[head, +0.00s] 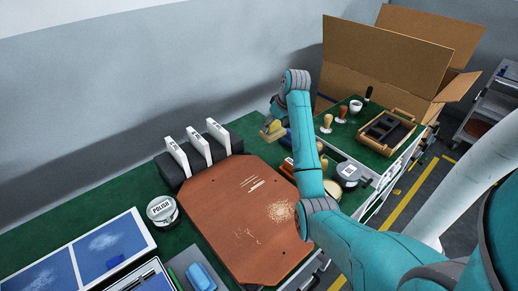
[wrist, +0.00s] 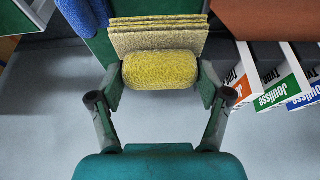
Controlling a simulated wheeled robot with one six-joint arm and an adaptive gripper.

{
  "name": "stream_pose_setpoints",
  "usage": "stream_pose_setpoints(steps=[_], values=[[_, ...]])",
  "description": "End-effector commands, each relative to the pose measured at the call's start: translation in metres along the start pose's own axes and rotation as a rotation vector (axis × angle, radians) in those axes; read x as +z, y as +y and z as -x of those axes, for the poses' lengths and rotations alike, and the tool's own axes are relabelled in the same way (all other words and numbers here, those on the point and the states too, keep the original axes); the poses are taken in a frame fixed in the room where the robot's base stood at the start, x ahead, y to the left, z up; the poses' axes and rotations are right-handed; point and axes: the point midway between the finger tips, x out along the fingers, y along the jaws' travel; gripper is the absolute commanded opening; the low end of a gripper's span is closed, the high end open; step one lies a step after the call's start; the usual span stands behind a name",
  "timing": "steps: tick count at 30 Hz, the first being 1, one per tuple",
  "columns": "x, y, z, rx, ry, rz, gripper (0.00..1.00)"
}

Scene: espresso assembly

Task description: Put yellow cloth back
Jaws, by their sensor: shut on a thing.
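The yellow cloth (wrist: 160,71) is a thick rounded roll. In the wrist view it sits between the two fingers of my gripper (wrist: 161,84), which is shut on it. A stack of flat yellow-beige sheets (wrist: 155,38) lies just beyond the roll, very close to it; I cannot tell whether they touch. In the head view my gripper (head: 272,128) is at the back edge of the green bench, beside the wall, with yellow (head: 274,125) showing at its fingers. My arm hides part of that area.
A blue item (wrist: 82,14) lies beside the sheets. White upright packs (head: 211,138) stand in a dark holder to the left. A brown board (head: 230,215), a polish tin (head: 162,210) and a wooden tray (head: 385,133) are on the bench. A cardboard box (head: 375,60) stands behind.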

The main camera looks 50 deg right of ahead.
Motion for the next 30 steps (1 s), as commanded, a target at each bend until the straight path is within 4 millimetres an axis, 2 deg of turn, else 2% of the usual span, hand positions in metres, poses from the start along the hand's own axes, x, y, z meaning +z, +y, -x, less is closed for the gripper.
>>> stream_pose_setpoints(steps=[9,17,24,30], values=[[0.016,0.000,-0.037,-0.001,-0.003,0.000,0.39],[0.026,0.000,-0.059,-0.001,-0.002,-0.001,0.39],[0.039,0.000,-0.090,-0.001,-0.002,0.000,0.39],[0.039,0.000,-0.092,0.000,0.000,0.000,0.39]])
